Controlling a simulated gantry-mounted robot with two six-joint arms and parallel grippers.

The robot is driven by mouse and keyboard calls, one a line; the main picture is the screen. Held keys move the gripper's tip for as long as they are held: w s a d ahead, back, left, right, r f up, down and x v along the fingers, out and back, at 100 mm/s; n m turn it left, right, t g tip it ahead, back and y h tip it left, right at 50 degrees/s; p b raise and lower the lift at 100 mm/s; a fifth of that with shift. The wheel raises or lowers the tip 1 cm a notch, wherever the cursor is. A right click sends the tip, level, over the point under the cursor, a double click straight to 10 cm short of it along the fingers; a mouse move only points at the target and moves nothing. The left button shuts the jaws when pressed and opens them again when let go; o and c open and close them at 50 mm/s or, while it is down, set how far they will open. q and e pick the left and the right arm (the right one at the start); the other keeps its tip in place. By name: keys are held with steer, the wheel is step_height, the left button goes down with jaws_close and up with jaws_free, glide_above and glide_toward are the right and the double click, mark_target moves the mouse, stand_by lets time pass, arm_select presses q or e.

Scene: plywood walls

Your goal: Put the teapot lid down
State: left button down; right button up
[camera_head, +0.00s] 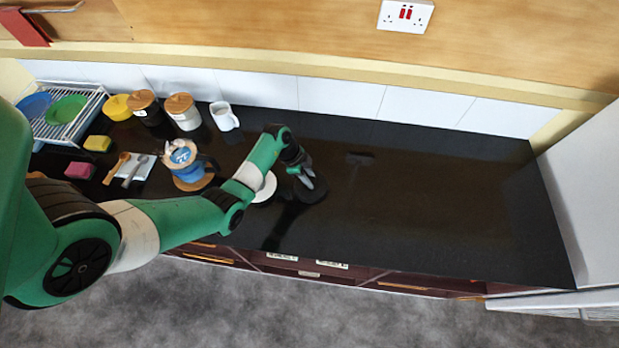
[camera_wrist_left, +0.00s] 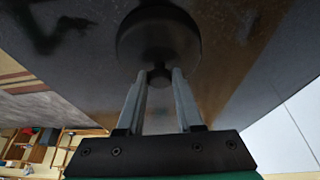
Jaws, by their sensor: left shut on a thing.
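My left gripper (camera_head: 311,181) reaches over the dark counter, right of the white round plate. It is shut on the knob of a dark round teapot lid (camera_head: 312,194). In the left wrist view the knob sits between the two fingertips (camera_wrist_left: 159,74), and the lid disc (camera_wrist_left: 158,38) lies just beyond them. The lid is low over or on the counter; I cannot tell whether it touches. A blue pot-like vessel (camera_head: 203,166) stands on a round wooden mat (camera_head: 193,184) to the left. My right gripper is out of view.
The black counter (camera_head: 440,200) is clear to the right, up to a pale wall. The white plate (camera_head: 267,187) is partly hidden behind my arm. Jars (camera_head: 184,113), a white mug (camera_head: 224,117), sponges, utensils and a dish rack (camera_head: 75,112) stand at the left.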

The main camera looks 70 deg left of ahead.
arm_select(q)
steer(key=shift+f, duration=0.15)
steer(key=c, duration=0.6)
jaws_free()
steer(key=shift+o, duration=0.2)
steer(key=p+v, duration=0.4)
steer(key=v, duration=0.8)
